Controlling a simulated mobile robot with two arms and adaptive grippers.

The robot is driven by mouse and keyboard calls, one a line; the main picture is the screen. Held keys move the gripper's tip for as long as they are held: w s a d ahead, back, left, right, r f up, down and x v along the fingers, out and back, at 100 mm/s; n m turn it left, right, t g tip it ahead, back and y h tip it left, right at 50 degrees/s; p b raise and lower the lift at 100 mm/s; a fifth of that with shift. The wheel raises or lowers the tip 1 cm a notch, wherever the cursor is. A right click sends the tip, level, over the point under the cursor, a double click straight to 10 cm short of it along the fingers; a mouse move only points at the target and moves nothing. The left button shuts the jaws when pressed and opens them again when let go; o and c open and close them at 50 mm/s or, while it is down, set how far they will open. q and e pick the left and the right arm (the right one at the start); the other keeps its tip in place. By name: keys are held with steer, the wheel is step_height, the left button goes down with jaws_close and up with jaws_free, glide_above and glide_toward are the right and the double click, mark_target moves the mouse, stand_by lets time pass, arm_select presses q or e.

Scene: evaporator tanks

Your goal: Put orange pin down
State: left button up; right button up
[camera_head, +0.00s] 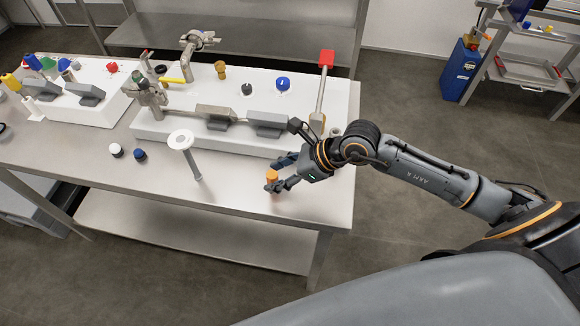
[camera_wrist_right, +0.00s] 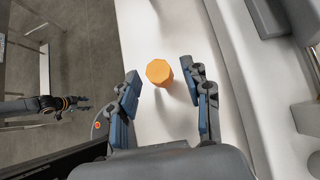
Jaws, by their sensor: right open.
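The orange pin (camera_head: 272,176) stands on the steel table (camera_head: 235,197) near its front right corner. In the right wrist view the pin (camera_wrist_right: 159,72) shows its flat orange top, with a shadow below it. My right gripper (camera_head: 280,172) is open, with one finger on each side of the pin. In the wrist view the right gripper's fingertips (camera_wrist_right: 165,76) are apart, with a visible gap between each and the pin's top. My left arm shows small at the left of the wrist view; its gripper (camera_wrist_right: 84,103) is too small to read.
A white base (camera_head: 230,148) with grey blocks and valve fittings lies behind the gripper. A white flanged post (camera_head: 183,145) stands left of it. The table's front edge is close to the pin.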

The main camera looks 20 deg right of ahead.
steer(key=b+v, duration=0.3)
steer(key=v, duration=0.9)
steer(key=shift+b, duration=0.35)
